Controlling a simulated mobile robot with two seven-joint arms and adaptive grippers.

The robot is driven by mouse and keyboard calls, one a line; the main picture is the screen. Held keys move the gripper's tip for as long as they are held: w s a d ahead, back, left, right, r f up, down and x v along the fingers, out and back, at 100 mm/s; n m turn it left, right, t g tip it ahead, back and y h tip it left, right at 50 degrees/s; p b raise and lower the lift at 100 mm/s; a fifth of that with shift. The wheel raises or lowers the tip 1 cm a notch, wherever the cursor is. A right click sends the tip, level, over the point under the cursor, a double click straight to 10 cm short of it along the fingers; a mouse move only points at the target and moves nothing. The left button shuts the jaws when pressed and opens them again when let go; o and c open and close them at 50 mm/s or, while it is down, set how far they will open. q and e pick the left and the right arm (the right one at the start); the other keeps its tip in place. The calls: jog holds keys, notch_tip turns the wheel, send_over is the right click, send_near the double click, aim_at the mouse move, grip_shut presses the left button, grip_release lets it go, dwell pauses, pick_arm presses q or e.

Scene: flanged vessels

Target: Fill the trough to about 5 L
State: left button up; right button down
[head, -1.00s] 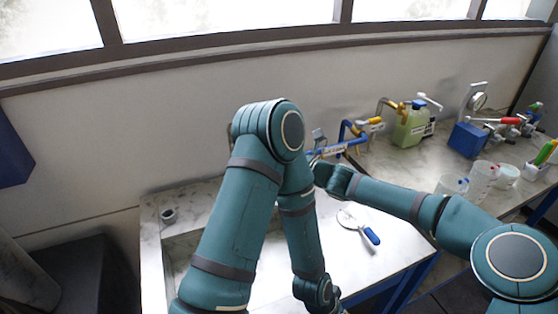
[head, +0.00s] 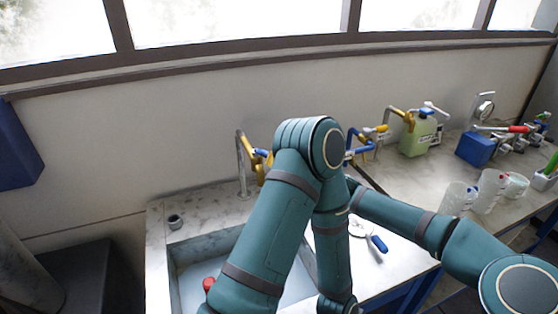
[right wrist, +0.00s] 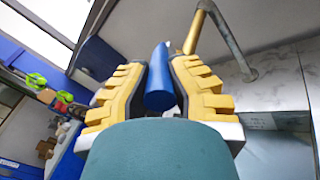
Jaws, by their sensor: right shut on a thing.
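The trough (head: 188,262) is a pale basin sunk into the marble-like bench at the lower left in the head view, partly hidden by my left arm. I cannot tell its water level. A tap with a grey spout (head: 241,160) stands behind it; its gold and grey pipe also shows in the right wrist view (right wrist: 228,45). My right gripper (head: 262,164) is mostly hidden behind my left arm's elbow. In the right wrist view its yellow jaws (right wrist: 160,85) are shut on a blue handle (right wrist: 159,78). My left gripper is out of view.
A red object (head: 208,284) shows in the trough. A blue-handled tool (head: 378,243) lies on the bench right of my left arm. Taps (head: 375,138), a green canister (head: 418,137), a blue box (head: 475,148) and clear jugs (head: 489,190) stand further right.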

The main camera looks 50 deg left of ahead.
jog(key=c, duration=0.8)
grip_release()
jog(key=shift+a, duration=0.1)
jog(key=d, duration=0.8)
jog(key=w+d, duration=0.1)
jog(key=d, duration=0.3)
jog(key=shift+w, duration=0.1)
